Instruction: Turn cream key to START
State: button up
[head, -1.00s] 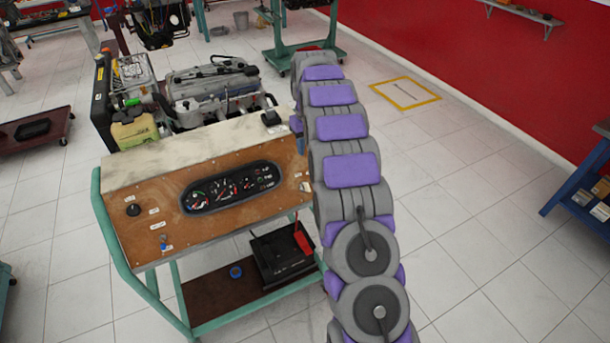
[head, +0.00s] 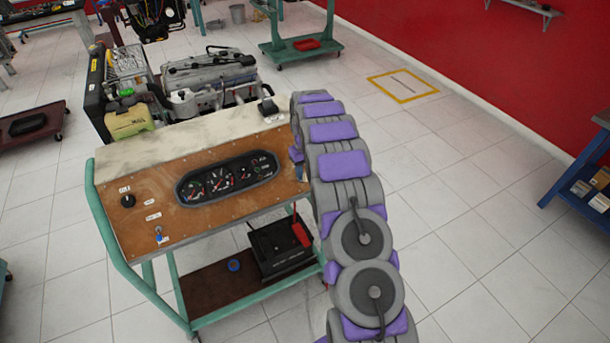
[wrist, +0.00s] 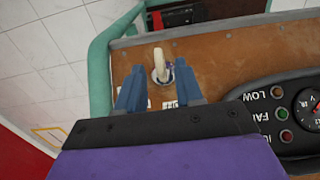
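The cream key (wrist: 159,62) stands in a round switch near the edge of the brown panel (wrist: 225,55) in the wrist view. My gripper (wrist: 159,68) is open, with one blue finger on each side of the key. The key shows between the fingertips, with a visible gap on both sides; I cannot tell how deep the fingers reach around it. White labels by the switch are partly hidden by my gripper, and I cannot read them. In the head view, my arm hides the key at the right end of the panel (head: 150,233).
The gauge cluster (head: 227,178) sits mid-panel; its lamps show beside my gripper in the wrist view. A black knob (head: 128,200) and a blue-based switch (head: 158,236) are at the panel's left. The green frame (wrist: 100,75) runs close by the key. A battery (head: 282,248) sits below.

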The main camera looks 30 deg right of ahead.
jog(key=shift+f, duration=0.8)
grip_shut()
